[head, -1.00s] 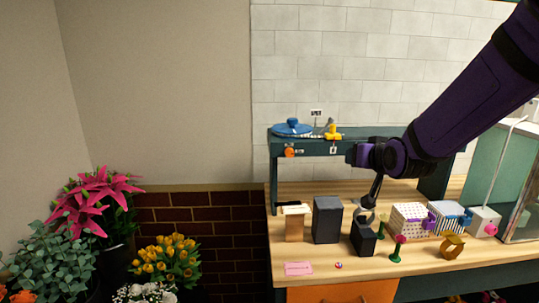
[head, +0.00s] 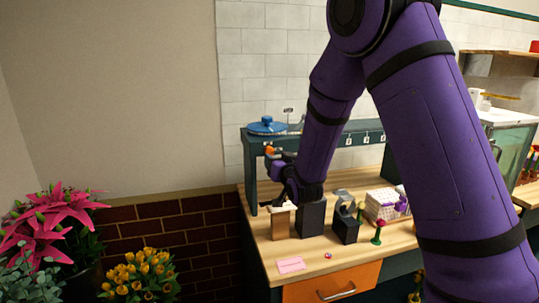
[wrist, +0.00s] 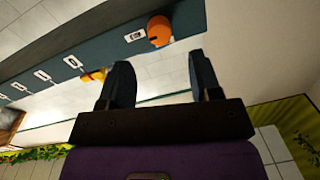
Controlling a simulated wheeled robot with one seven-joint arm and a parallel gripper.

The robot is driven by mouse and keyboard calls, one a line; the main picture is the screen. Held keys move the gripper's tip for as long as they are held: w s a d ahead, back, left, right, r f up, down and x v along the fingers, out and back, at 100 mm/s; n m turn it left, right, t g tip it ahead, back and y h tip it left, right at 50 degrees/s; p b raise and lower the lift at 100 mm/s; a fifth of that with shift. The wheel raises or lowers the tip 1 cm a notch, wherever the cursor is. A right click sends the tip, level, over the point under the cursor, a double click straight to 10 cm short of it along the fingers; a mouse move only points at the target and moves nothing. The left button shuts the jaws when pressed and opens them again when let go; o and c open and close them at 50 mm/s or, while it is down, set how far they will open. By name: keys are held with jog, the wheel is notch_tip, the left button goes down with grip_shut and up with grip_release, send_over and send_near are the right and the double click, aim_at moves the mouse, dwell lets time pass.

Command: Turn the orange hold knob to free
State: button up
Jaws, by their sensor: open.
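The orange hold knob (head: 269,150) sits on the front edge of the dark teal shelf, near its left end. In the wrist view the round orange knob (wrist: 159,30) shows a dark mark on its face, beside a small white label plate (wrist: 135,36). My gripper (wrist: 161,70) is open and empty. Its two fingers point toward the knob, which lies beyond the gap between their tips, with no contact visible. In the head view my gripper (head: 277,168) is close to the knob, just below it, and its fingers are partly hidden.
A blue lidded disc (head: 267,127) sits on the shelf (head: 250,170). A dark block (head: 311,217), a wooden block (head: 280,224) and a dotted box (head: 381,204) stand on the worktop under my arm. A pink card (head: 291,265) lies at the front. Flowers stand at the left.

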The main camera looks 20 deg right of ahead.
aim_at(271, 153)
jog(key=w, duration=0.6)
jog(key=shift+w+a, duration=0.15)
jog(key=shift+w, duration=0.15)
jog(key=shift+c, duration=0.5)
jog(key=c, duration=0.8)
jog(key=shift+c, duration=0.2)
